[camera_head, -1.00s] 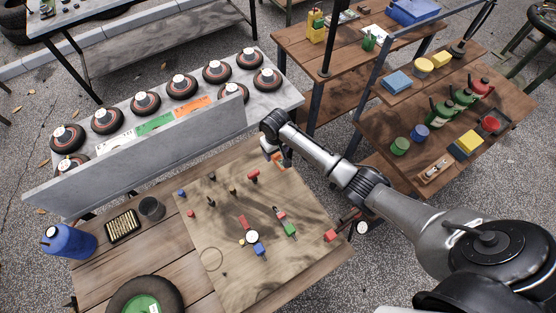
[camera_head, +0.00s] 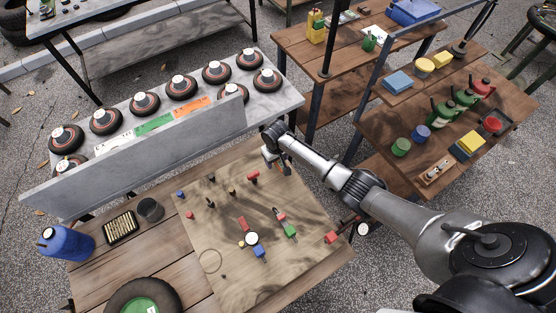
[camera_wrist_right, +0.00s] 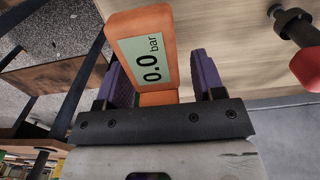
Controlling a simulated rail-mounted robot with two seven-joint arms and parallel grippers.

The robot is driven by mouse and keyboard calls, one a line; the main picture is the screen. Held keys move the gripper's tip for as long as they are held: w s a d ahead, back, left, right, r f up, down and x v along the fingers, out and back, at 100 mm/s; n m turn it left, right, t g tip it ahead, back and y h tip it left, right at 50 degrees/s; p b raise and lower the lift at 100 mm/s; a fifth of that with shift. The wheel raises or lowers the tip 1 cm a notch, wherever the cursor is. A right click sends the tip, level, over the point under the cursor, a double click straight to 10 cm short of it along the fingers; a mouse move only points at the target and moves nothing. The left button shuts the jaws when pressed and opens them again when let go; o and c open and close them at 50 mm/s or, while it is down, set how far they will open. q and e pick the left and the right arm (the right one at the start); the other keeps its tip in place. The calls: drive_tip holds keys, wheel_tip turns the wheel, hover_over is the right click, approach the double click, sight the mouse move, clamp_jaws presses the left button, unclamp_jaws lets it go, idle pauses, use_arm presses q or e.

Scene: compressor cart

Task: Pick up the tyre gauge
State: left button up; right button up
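The tyre gauge (camera_wrist_right: 148,60) is orange with a pale display reading 0.0 bar, seen close up in the right wrist view. My right gripper (camera_wrist_right: 165,82) has its purple finger pads on either side of the gauge's lower, narrower part. A gap shows at the right pad, so the gripper looks open around it, not closed on it. In the head view my right gripper (camera_head: 271,167) is low at the far right corner of the wooden board and hides the gauge. My left gripper is not in view.
The wooden board (camera_head: 215,262) holds several small coloured fittings and a round white dial (camera_head: 252,239). A grey upright panel (camera_head: 150,155) stands just left of the right gripper. A red-ended fitting (camera_wrist_right: 306,66) shows right of the gauge in the wrist view.

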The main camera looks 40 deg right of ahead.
drive_tip(key=c, duration=0.7)
drive_tip(key=shift+c, duration=0.5)
drive_tip(key=shift+r, duration=0.1)
